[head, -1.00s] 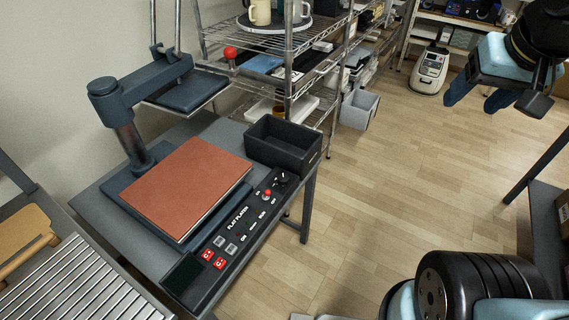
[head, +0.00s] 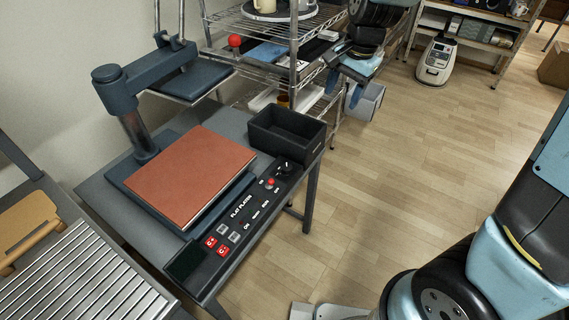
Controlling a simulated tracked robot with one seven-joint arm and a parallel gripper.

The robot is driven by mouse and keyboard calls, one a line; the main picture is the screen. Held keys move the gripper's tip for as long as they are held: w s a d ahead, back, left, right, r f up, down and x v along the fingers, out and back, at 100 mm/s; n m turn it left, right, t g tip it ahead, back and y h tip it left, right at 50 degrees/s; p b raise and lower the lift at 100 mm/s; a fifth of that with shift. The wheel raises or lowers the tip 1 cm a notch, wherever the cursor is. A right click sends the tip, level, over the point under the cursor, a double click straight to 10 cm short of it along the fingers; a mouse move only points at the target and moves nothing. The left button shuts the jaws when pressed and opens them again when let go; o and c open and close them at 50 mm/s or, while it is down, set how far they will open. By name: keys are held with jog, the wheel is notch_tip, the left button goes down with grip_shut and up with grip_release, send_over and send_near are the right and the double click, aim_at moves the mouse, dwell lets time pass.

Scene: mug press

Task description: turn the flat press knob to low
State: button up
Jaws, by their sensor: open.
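The flat press (head: 128,93) stands on a grey table at the left, its upper plate swung up and back. A flat brown-red pad (head: 191,176) lies on its base. The control panel (head: 240,215) runs along the table's front edge. The black knob (head: 284,168) sits at the panel's far end, close to a red button (head: 269,183); its setting is too small to read. My gripper (head: 341,98) hangs in the air beyond the table's far right corner, fingers pointing down, open and empty. It is well apart from the knob.
A black open bin (head: 286,139) stands on the table right beside the knob. A wire shelf (head: 265,33) rises behind, near my gripper. A grey bin (head: 364,101) is on the floor behind the gripper. The wooden floor (head: 420,165) to the right is clear.

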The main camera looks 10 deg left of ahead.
aim_at(286, 166)
jog(key=a+f+m+g+h, duration=0.1)
jog(key=a+f+m+h, duration=0.15)
jog(key=a+f, duration=1.1)
jog(key=shift+y, duration=0.45)
notch_tip(286, 166, down, 15)
jog(key=shift+r, duration=0.1)
jog(key=c, duration=1)
jog(key=shift+w+a, duration=0.15)
jog(key=shift+a, duration=0.05)
jog(key=shift+c, duration=0.2)
